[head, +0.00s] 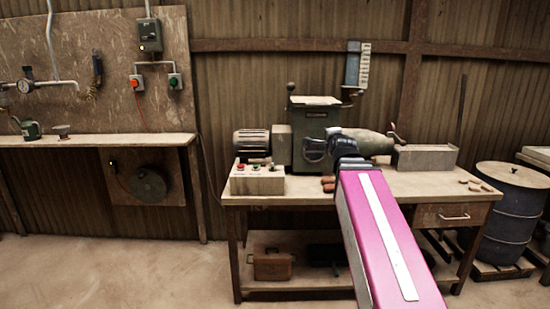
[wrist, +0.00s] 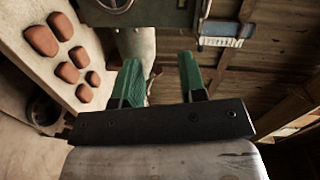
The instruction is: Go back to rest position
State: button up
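My gripper (wrist: 160,80) shows in the wrist view with its two green fingers apart and nothing between them. In the head view my arm reaches forward over the workbench, and my dark gripper (head: 318,150) is in front of the green press machine (head: 313,118). Its fingers are too small to make out there. The machine body also shows at the top of the wrist view (wrist: 150,14). Several reddish-brown tiles (wrist: 68,72) lie on the bench at the left of the wrist view, apart from the fingers.
The workbench (head: 300,199) carries a control box (head: 257,180) with buttons at its left and a grey box (head: 427,159) at its right. A blue drum (head: 512,205) stands right of the bench. A wall shelf (head: 95,141) is at left. The floor at front left is clear.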

notch_tip(320, 180, down, 14)
jog(key=n+g, duration=0.4)
jog(key=s+f+n+g, duration=0.4)
jog(key=s+f, duration=0.2)
jog(key=f, duration=0.4)
jog(key=s+a+f+n+g, duration=0.1)
jog(key=s+f+n+g, duration=0.3)
jog(key=f, duration=0.7)
jog(key=s+f+n+g, duration=0.4)
jog(key=s+f, duration=0.4)
jog(key=f, duration=0.2)
jog(key=shift+s+a+f+g, duration=0.25)
jog(key=shift+s+f+g, duration=0.1)
jog(key=shift+s+g, duration=0.05)
